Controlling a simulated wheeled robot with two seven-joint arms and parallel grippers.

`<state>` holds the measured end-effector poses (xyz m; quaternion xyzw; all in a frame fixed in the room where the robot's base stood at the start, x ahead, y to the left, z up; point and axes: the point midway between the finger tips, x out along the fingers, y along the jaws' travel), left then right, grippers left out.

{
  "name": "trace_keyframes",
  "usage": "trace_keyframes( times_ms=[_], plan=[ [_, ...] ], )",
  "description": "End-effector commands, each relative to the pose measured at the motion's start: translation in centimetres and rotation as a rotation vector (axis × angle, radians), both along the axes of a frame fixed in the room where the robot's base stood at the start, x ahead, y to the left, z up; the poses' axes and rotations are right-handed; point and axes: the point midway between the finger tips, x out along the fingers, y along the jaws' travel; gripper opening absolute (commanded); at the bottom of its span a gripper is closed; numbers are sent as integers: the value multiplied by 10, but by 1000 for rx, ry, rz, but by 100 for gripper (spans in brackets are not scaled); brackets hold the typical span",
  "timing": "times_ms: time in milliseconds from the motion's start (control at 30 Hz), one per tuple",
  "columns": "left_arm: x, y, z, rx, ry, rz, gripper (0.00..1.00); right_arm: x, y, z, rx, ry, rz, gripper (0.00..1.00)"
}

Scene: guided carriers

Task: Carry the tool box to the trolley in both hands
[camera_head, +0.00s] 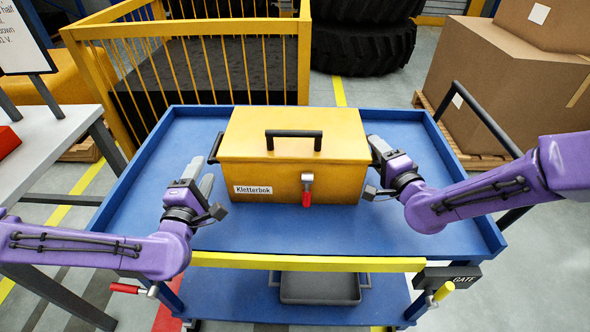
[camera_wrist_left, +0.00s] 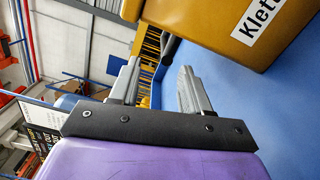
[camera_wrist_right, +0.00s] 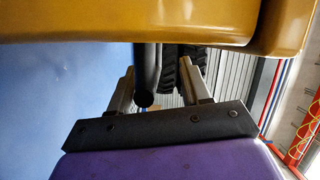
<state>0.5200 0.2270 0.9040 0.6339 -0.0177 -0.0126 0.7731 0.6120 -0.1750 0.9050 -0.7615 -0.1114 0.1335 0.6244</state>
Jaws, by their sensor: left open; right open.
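The yellow tool box (camera_head: 270,173), labelled "Kletterbok", stands on the blue top of the trolley (camera_head: 231,237). It has a black top handle (camera_head: 293,134), a red-handled front latch (camera_head: 307,190) and a black side handle (camera_head: 215,148) on the left. My left gripper (camera_head: 200,180) is open and empty, left of the box and apart from it. My right gripper (camera_head: 376,147) is open at the box's right side; in the right wrist view a dark handle bar (camera_wrist_right: 148,72) shows between its fingers. The box also fills the top of both wrist views (camera_wrist_left: 209,22).
A white table (camera_head: 45,140) stands at the left. A yellow railed cage (camera_head: 190,60) and big tyres (camera_head: 362,40) are behind the trolley. Cardboard boxes (camera_head: 505,85) stand at the right. A grey tray (camera_head: 318,288) is on the lower shelf. The trolley top's front is clear.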

Motion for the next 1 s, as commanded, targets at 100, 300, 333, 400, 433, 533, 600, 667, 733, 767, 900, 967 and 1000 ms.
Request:
trace_keyframes(
  times_ms=[100, 300, 333, 400, 433, 533, 600, 667, 733, 767, 900, 967, 1000],
  plan=[
    [-20, 1, 1, -2, -1, -1, 47, 0, 0, 0, 0, 0, 0, 47],
    [-30, 1, 0, 0, -1, -1, 47, -8, -3, 1, 1, 1, -1, 47],
    [-30, 1, 0, 0, -1, -1, 47, -12, -5, 1, 0, 1, -1, 47],
    [-30, 1, 0, 0, -1, -1, 47, -27, -10, 2, 3, 1, -1, 47],
    [-30, 1, 0, 0, -1, -1, 47, -34, -13, 3, 2, 1, -2, 47],
    [-29, 1, 0, 0, -1, -1, 47, -59, -22, 5, 3, 1, -2, 47],
    [-29, 1, 0, 0, -1, -1, 47, -76, -27, 6, 3, 1, -1, 47],
    [-29, 1, 0, 0, -1, -1, 47, -88, -32, 7, 3, 0, -1, 47],
    [-29, 1, 0, 0, -1, -1, 47, -99, -36, 7, 1, 0, -1, 47],
    [-29, 1, 0, 0, -1, -1, 47, -103, -37, 7, 0, 0, -1, 47],
    [-29, 1, 0, 0, -1, -1, 47, -113, -40, 8, 1, -1, -1, 47],
    [-29, 1, 0, 0, -1, -1, 47, -114, -41, 8, 1, 0, 0, 47],
    [-29, 1, 0, 0, -1, -1, 47, -114, -41, 8, 0, 0, 0, 47]
  ],
)
